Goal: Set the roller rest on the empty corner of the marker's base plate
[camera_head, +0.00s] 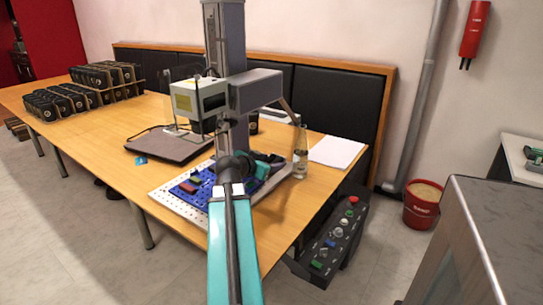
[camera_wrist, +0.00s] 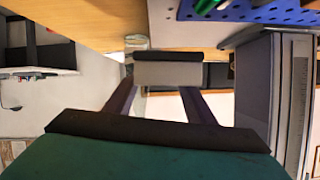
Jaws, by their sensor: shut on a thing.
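My gripper (camera_wrist: 160,92) is shut on a grey block with a dark strip along its top, which I take to be the roller rest (camera_wrist: 165,75). The block sits level between the two dark fingers in the wrist view. In the head view my teal arm covers the middle, and the held rest cannot be made out there. The marker's base plate (camera_head: 172,204) is pale and full of holes. A blue perforated plate (camera_head: 203,196) lies on it, with a dark red piece (camera_head: 188,187); the blue plate also shows in the wrist view (camera_wrist: 270,14). The far right corner is partly hidden.
The marker's column (camera_head: 233,50) and head (camera_head: 200,97) stand over the plate. A clear glass (camera_head: 300,165) stands close to its right, near white paper (camera_head: 338,152). A control box (camera_head: 335,235) sits beside the table's right edge.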

